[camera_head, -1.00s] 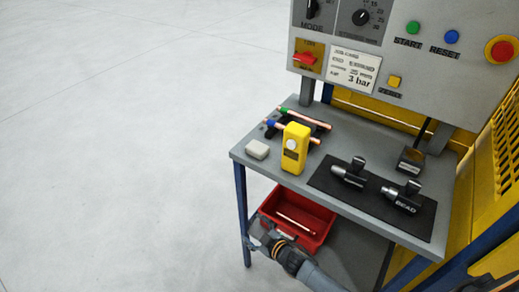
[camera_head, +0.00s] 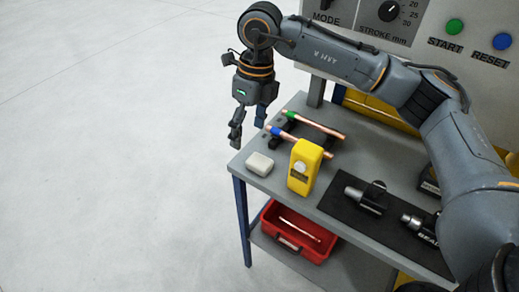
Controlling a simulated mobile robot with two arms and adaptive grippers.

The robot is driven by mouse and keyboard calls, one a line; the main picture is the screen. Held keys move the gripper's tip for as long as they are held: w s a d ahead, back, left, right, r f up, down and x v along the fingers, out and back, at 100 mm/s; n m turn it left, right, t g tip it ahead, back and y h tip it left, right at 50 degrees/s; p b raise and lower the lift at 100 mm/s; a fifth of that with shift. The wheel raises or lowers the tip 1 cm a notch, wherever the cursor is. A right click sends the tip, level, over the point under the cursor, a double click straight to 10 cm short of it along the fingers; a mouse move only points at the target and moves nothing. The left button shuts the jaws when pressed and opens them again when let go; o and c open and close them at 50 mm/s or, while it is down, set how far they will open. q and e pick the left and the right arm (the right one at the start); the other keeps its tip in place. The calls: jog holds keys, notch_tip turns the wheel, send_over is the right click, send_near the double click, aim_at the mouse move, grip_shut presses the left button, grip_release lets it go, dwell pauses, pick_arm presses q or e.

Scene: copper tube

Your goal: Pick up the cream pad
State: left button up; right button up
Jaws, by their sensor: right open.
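The cream pad (camera_head: 259,164) is a small pale block lying near the left front corner of the grey bench top (camera_head: 372,150). My right gripper (camera_head: 248,131) hangs pointing down, its fingers spread and empty. In the picture it is above and slightly left of the pad, apart from it, near the bench's left edge. The pad is in full view. My left gripper is not in view.
A yellow device (camera_head: 304,168) stands upright just right of the pad. Copper tubes with a green (camera_head: 316,124) and a blue end (camera_head: 290,139) lie on dark holders behind. A black mat (camera_head: 340,206) bears tools. A red bin (camera_head: 290,239) sits on the lower shelf.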

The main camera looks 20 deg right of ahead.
jog(key=w+d+r+h, duration=0.1)
jog(key=d+h, duration=0.1)
jog(key=d, duration=0.2)
jog(key=p, duration=0.2)
send_over(259, 161)
jog(key=shift+t, duration=0.3)
jog(key=f, duration=0.7)
jog(key=shift+s+d, duration=0.1)
jog(key=shift+d, duration=0.2)
jog(key=shift+f, duration=0.6)
jog(key=shift+f+p, duration=0.3)
jog(key=shift+p, duration=0.15)
jog(key=f, duration=0.1)
jog(key=f+p, duration=0.1)
jog(key=f, duration=0.1)
jog(key=shift+a+f+p, duration=0.25)
jog(key=shift+f+p, duration=0.05)
jog(key=shift+p, duration=0.05)
jog(key=shift+f, duration=0.45)
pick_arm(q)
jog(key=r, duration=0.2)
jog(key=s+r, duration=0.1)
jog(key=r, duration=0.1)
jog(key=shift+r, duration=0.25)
pick_arm(e)
jog(key=c, duration=1.1)
